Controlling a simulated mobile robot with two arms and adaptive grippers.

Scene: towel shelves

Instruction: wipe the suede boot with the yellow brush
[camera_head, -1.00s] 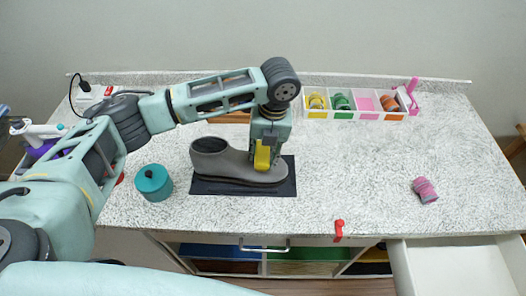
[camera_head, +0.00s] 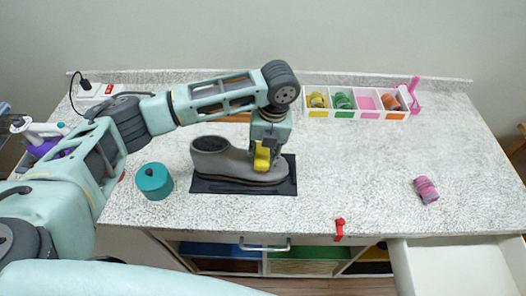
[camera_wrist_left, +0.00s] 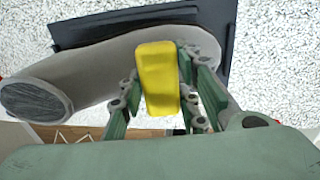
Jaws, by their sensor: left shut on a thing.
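The grey suede boot (camera_head: 222,162) lies on a dark mat (camera_head: 215,187) on the counter, its shaft opening to the left and its toe to the right. My left gripper (camera_head: 267,150) is over the toe part, shut on the yellow brush (camera_head: 262,158). In the left wrist view the brush (camera_wrist_left: 158,75) sits between the fingers, in front of the boot (camera_wrist_left: 95,68). The brush's underside is hidden, and I cannot tell whether it touches the boot. My right gripper is not in view.
A teal lidded pot (camera_head: 153,181) stands left of the mat. A divided tray (camera_head: 345,114) with coloured rolls is at the back. A pink roll (camera_head: 426,189) lies at right, and a red clip (camera_head: 339,229) is at the front edge. An open drawer (camera_head: 455,268) juts out at front right.

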